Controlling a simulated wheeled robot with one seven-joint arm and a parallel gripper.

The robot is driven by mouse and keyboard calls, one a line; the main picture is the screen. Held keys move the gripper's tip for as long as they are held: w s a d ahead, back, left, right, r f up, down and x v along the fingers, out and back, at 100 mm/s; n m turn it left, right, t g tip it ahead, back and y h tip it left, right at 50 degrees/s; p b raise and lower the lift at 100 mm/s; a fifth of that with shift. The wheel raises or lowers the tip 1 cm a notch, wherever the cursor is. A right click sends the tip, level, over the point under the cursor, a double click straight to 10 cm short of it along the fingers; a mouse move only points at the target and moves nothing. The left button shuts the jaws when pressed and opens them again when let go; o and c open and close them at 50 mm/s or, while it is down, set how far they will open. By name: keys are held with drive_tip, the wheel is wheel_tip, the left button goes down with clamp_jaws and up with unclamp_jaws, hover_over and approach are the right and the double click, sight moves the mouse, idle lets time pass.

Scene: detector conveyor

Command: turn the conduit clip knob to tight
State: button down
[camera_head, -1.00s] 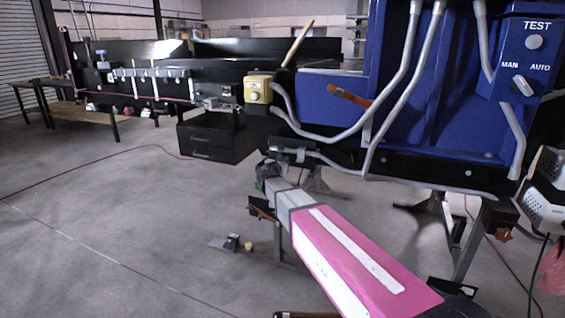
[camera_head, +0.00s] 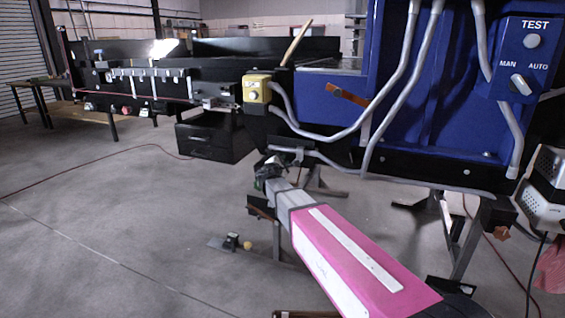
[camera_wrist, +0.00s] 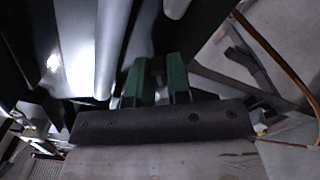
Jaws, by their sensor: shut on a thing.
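My gripper (camera_head: 272,163) is at the end of my pink and grey arm, under the conveyor's lower edge beside the grey conduit (camera_head: 325,163). In the wrist view my gripper (camera_wrist: 159,82) has its two green fingers a small gap apart, shut on a small dark piece, the conduit clip knob (camera_wrist: 158,68). The knob is mostly hidden between the fingers, and its setting cannot be read. A pale conduit (camera_wrist: 112,45) runs just left of the fingers in that view. In the head view the knob is hidden by my gripper.
A blue cabinet (camera_head: 440,130) with a TEST button and a MAN/AUTO switch (camera_head: 521,85) stands at the right. A yellow button box (camera_head: 256,88) sits above my gripper. Black drawers (camera_head: 205,142) are to the left. Conveyor legs stand near my arm; the left floor is open.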

drive_tip(key=m, duration=0.7)
drive_tip(key=shift+d+f, duration=0.15)
drive_tip(key=shift+f, duration=0.2)
idle(0.4)
drive_tip(key=c, duration=1.1)
unclamp_jaws()
drive_tip(key=shift+s, duration=0.1)
drive_tip(key=v, duration=1)
drive_tip(key=shift+s, duration=0.35)
